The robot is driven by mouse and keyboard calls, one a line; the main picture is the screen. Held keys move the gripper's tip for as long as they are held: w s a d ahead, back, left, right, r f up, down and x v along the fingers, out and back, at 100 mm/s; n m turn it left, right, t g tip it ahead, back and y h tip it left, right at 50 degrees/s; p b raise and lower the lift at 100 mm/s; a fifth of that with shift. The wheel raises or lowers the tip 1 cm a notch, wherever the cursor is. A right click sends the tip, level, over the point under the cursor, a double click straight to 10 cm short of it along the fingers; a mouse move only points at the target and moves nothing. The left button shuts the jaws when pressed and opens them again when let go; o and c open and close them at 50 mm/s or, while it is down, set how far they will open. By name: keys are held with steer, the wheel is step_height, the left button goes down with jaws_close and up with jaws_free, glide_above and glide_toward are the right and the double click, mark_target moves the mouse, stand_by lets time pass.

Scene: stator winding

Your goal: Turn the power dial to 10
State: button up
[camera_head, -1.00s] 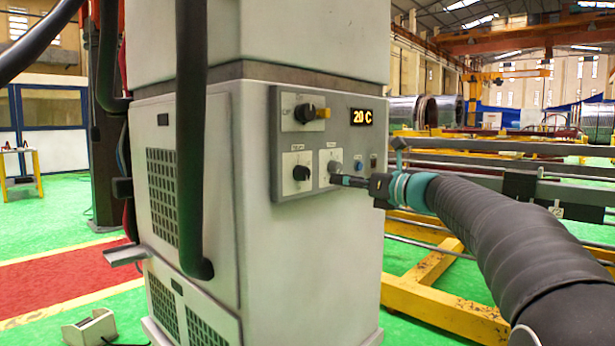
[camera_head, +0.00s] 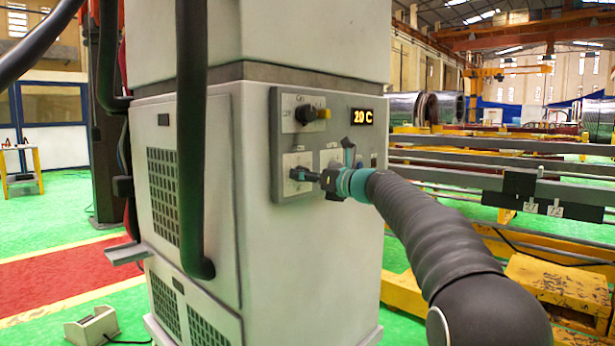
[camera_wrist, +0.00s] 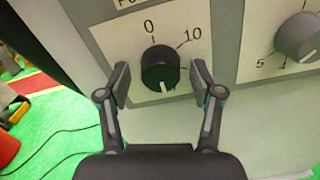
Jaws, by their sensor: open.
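The power dial (camera_wrist: 160,68) is a round black knob on a white plate, partly labelled "PO", in the wrist view. The marks "0" and "10" show above it and to its upper right. Its white pointer line points down, toward the bottom of the picture. My gripper (camera_wrist: 161,82) is open, one finger on each side of the dial, with gaps visible between the pads and the knob. In the head view my gripper (camera_head: 318,178) is at the lower left knob of the grey control panel (camera_head: 346,98) and mostly hides it.
A grey knob (camera_wrist: 300,36) with its own scale sits to the right in the wrist view. Above, a black selector with a yellow tip (camera_head: 312,113) and a lit display (camera_head: 364,117), apparently "20 C", are on the panel. A dark hose (camera_head: 192,140) hangs at the cabinet's left.

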steer(key=c, duration=1.1)
steer(key=shift+c, duration=0.2)
steer(key=shift+n, duration=0.4)
steer(key=n+b, duration=0.8)
steer(key=n, duration=1.5)
steer(key=shift+r+b, duration=0.1)
steer(key=shift+b, duration=0.2)
